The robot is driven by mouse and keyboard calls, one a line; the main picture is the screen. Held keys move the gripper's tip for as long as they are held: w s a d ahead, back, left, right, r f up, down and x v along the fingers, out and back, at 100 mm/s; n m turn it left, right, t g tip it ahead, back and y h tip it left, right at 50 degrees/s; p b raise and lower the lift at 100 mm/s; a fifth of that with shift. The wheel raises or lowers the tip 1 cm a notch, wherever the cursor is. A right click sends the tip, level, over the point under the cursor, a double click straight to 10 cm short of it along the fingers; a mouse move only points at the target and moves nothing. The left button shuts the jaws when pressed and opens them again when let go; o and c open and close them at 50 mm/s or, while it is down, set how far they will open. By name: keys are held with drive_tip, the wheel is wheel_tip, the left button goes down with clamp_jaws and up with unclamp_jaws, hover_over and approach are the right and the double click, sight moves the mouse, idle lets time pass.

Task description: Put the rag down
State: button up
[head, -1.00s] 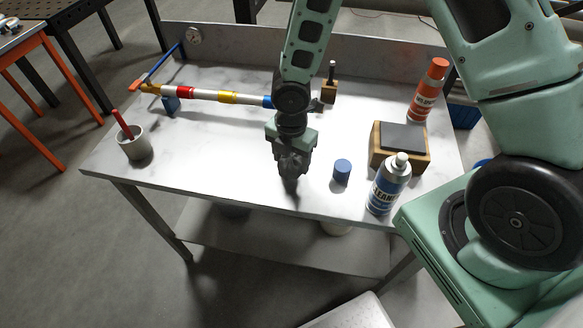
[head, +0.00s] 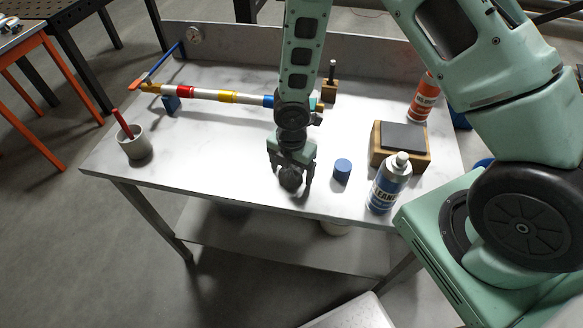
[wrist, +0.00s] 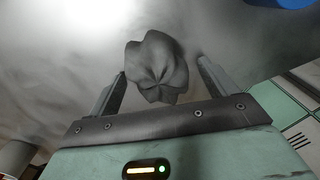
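The rag is a dark grey crumpled bundle (head: 290,179) at the front middle of the white worktable (head: 225,150). In the wrist view the rag (wrist: 157,68) lies between my fingers, with a clear gap on the right side and a narrow one on the left. My gripper (head: 291,183) is open, pointing down around the rag, low over the table near its front edge. Whether the rag's underside fully touches the tabletop is hidden.
A blue cylinder (head: 342,171) stands just right of my gripper. A cleaner spray can (head: 385,190), a wooden block with a dark pad (head: 401,140) and an orange bottle (head: 424,100) are further right. A striped pipe (head: 208,95) runs behind. A grey cup (head: 135,146) stands left.

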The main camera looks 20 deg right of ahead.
sight(291, 167)
wheel_tip(291, 167, up, 12)
drive_tip(key=p, duration=0.1)
drive_tip(key=s+a+r+m, duration=0.3)
drive_tip(key=s+r+m, duration=0.5)
drive_tip(key=s, duration=0.2)
drive_tip(key=s+a+r+m, duration=0.3)
drive_tip(key=s+r+m, duration=0.5)
drive_tip(key=s+m, duration=0.1)
drive_tip(key=shift+s+a+r+y, duration=0.2)
drive_tip(key=shift+s+y, duration=0.1)
drive_tip(key=shift+s, duration=0.2)
wheel_tip(291, 167, down, 6)
drive_tip(key=b, duration=0.5)
drive_tip(key=shift+w+r+b, duration=0.1)
drive_tip(key=shift+r+b, duration=0.05)
drive_tip(key=shift+b, duration=0.15)
